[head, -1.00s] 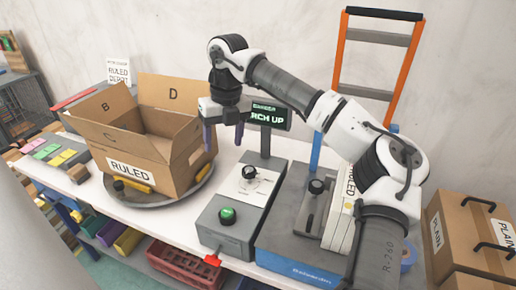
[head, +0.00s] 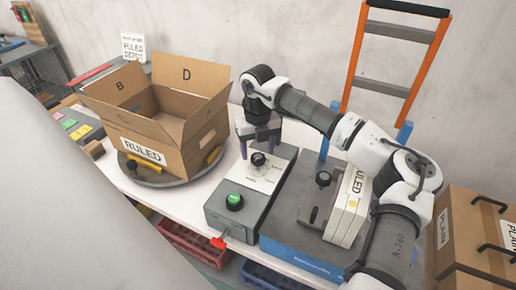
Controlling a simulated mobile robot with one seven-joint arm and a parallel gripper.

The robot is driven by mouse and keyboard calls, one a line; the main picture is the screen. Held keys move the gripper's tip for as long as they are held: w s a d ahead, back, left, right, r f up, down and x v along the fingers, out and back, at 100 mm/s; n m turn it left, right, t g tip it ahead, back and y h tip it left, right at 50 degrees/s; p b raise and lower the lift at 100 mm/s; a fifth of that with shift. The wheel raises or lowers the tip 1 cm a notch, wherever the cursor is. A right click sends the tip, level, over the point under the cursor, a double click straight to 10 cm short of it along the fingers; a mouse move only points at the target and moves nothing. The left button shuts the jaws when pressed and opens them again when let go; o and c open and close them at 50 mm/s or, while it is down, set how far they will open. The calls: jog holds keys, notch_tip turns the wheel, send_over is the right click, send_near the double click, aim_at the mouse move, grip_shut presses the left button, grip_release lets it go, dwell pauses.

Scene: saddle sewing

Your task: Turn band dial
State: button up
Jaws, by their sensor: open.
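The band dial, a small black knob (head: 258,159), sits on the white marked panel (head: 262,180) of a grey control box (head: 226,222). A green button (head: 234,202) is on the nearer part of that box. My gripper (head: 260,150) points down over the panel, open, with dark purple fingers. One finger shows left of the dial and the other to its right, farther back. I cannot tell whether either finger touches it. The dial's exact setting is too small to read. The display behind the box is hidden by my arm.
An open carton marked RULED (head: 145,152) stands on a round turntable (head: 172,181) to the left. An orange hand truck (head: 432,70) leans behind.

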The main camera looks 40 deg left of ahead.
jog(key=shift+f, duration=1)
jog(key=c, duration=1)
